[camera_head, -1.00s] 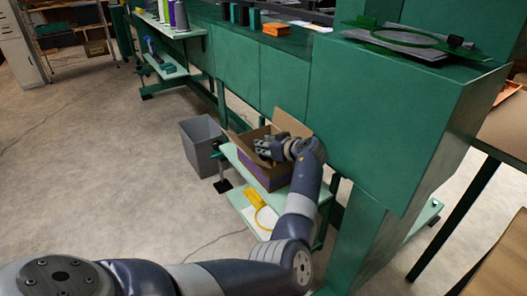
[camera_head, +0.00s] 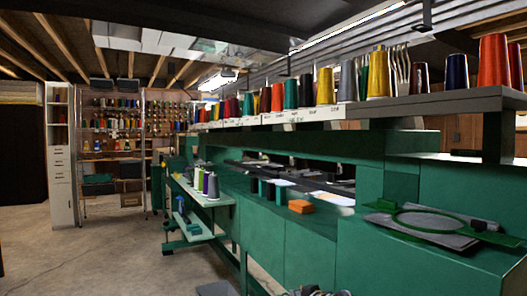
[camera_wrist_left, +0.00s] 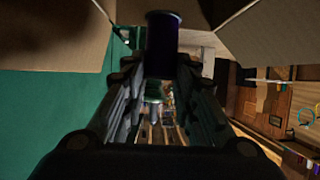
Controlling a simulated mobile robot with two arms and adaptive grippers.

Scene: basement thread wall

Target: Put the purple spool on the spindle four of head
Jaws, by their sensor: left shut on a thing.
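In the left wrist view a dark purple spool (camera_wrist_left: 163,45) stands out between the fingertips of my left gripper (camera_wrist_left: 160,72). The gripper is shut on it, with cardboard flaps around it. In the head view only a small dark part of my left arm shows at the bottom edge. A long rack (camera_head: 430,103) with a row of coloured thread spools runs along the top of the green machine. Bare silvery upright prongs (camera_head: 400,68) stand among the spools at its right part. I cannot tell which spindle is the fourth. My right gripper is out of view.
The green machine (camera_head: 300,235) fills the right and middle. A pale side shelf (camera_head: 200,190) holds several spools, one purple (camera_head: 213,187). An orange block (camera_head: 301,206) and a green hoop (camera_head: 440,222) lie on the machine. Open floor is at left.

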